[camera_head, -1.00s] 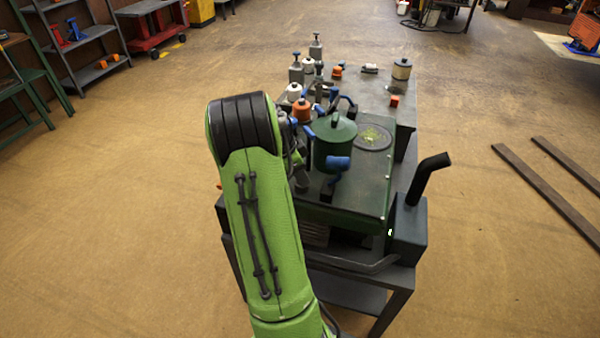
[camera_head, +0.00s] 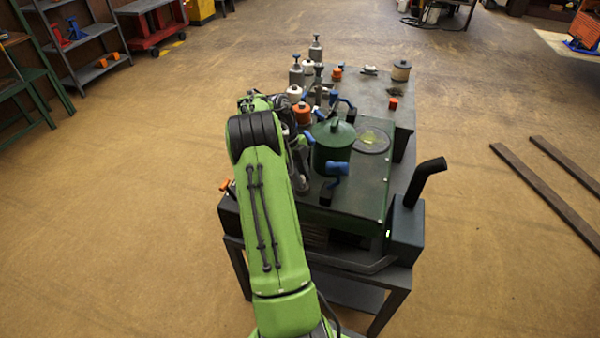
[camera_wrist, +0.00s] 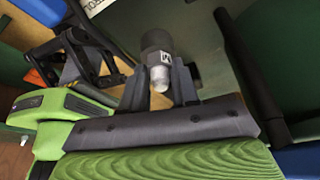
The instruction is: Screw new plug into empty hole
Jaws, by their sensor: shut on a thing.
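In the wrist view my gripper (camera_wrist: 163,76) is shut on a small upright piece, likely the plug (camera_wrist: 157,42). It has a dark round upper part and a pale metallic part between the fingers. In the head view my green arm covers the gripper and the held piece. I cannot make out the empty hole in either view. A green machine deck (camera_head: 358,195) with a green lidded tank (camera_head: 333,150) lies just right of my arm.
Blue-handled parts (camera_head: 337,169) and an orange-topped can (camera_head: 302,113) crowd the deck beside my arm. A black bent pipe (camera_head: 427,178) rises at the table's right side. In the wrist view a long dark bar (camera_wrist: 250,70) runs right of the gripper. Floor around the table is open.

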